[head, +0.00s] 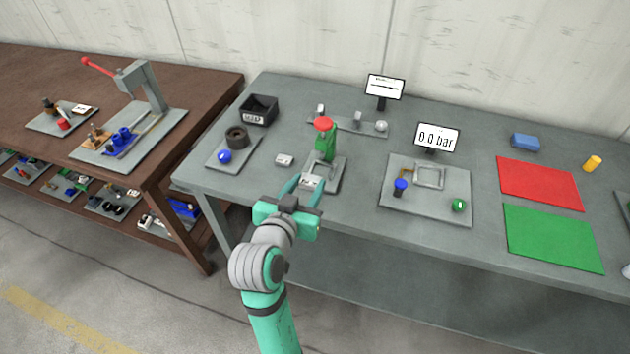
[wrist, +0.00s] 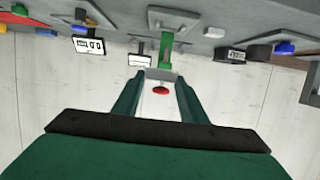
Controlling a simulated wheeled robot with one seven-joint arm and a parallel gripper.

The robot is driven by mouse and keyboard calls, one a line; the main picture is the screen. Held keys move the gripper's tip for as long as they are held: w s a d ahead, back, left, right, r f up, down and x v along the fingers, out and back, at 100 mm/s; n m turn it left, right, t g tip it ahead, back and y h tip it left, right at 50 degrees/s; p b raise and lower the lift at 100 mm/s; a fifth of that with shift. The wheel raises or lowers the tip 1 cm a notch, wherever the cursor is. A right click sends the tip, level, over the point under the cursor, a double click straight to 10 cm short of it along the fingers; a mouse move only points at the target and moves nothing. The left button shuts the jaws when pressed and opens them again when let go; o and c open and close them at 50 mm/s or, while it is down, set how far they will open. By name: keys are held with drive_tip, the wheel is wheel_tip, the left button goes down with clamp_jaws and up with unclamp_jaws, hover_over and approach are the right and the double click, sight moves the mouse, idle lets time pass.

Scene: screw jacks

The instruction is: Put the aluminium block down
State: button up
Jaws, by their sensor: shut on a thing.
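The aluminium block (head: 311,182) is a small light grey piece between the fingertips of my gripper (head: 306,186). My gripper is shut on it, just in front of the green screw jack (head: 326,146) with its red top (head: 323,124). The jack stands on a grey base plate (head: 328,182). I cannot tell whether the block touches the jack or plate.
A small pale block (head: 284,160) lies left of the jack on the grey table (head: 340,218). A black bin (head: 258,110) and a plate with a dark ring (head: 237,138) are farther left. A "0.0 bar" display (head: 437,138) stands right. Red (head: 540,184) and green (head: 552,238) mats are clear.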

drive_tip(key=w+f, duration=0.2)
drive_tip(key=w, duration=0.1)
drive_tip(key=w+d+f, duration=0.1)
drive_tip(key=w+f, duration=0.4)
drive_tip(key=w, duration=0.1)
drive_tip(key=shift+w+d+f, duration=0.15)
drive_tip(key=shift+w+d, duration=0.15)
drive_tip(key=shift+w, duration=0.05)
drive_tip(key=shift+w+d+f, duration=0.1)
drive_tip(key=shift+w+f, duration=0.4)
drive_tip(key=shift+f, duration=1.65)
drive_tip(key=shift+f, duration=0.1)
drive_tip(key=o, duration=1.1)
